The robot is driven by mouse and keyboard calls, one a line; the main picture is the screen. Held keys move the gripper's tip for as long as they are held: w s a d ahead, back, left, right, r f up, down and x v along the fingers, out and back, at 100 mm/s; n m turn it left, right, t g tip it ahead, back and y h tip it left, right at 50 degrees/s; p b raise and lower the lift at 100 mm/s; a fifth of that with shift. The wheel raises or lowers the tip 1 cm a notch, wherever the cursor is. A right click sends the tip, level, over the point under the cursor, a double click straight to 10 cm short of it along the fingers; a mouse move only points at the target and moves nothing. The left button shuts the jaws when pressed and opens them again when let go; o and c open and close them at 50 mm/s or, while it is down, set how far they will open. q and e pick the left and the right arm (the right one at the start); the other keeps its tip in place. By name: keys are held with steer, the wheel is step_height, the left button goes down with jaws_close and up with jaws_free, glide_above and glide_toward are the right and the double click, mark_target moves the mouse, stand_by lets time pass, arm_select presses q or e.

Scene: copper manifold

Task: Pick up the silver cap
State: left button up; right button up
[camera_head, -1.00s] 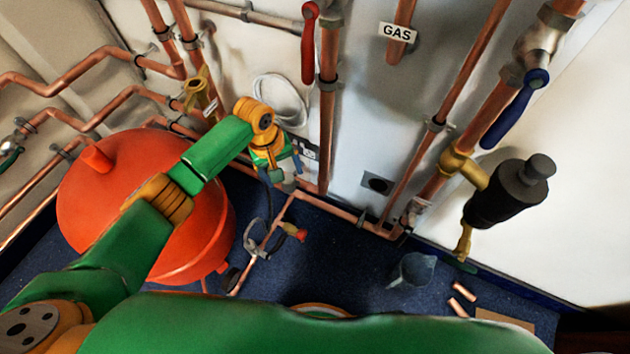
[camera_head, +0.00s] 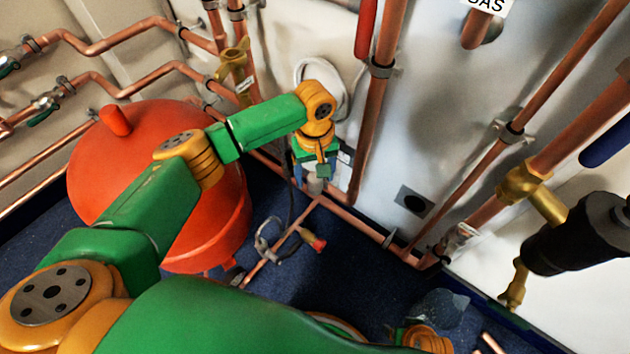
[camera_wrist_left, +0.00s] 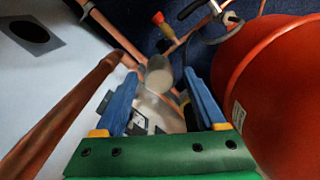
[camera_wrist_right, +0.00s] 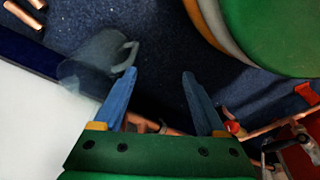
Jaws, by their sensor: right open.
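The silver cap (camera_wrist_left: 158,76) is a pale grey cylinder at the copper pipe low by the wall. In the head view the cap (camera_head: 315,185) shows just below my left gripper (camera_head: 313,171). In the left wrist view my left gripper (camera_wrist_left: 161,77) is open, with its two blue fingers on either side of the cap and gaps beside it. I cannot tell how deep the cap is between the fingers. My right gripper (camera_wrist_right: 158,73) is open and empty over the blue floor.
A large red tank (camera_head: 150,190) stands beside my left arm. Copper pipes (camera_head: 375,110) run along the wall and floor. A red-tipped fitting (camera_head: 317,243) lies near the cap. A translucent bucket (camera_wrist_right: 95,55) is left of my right gripper.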

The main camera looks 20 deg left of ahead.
arm_select(q)
jaws_close()
steer(key=shift+r, duration=0.3)
step_height(320, 180, up, 2)
steer(key=shift+r+p, duration=0.1)
steer(key=shift+p, duration=0.65)
step_height(320, 180, up, 7)
steer(key=p, duration=0.3)
arm_select(e)
steer(key=s+d, duration=0.1)
steer(key=s+f, duration=0.1)
steer(key=s, duration=0.1)
steer(key=s+d+f, duration=0.1)
steer(key=shift+s+d+f, duration=0.1)
steer(key=shift+s+d, duration=0.2)
arm_select(q)
steer(key=shift+r, duration=0.1)
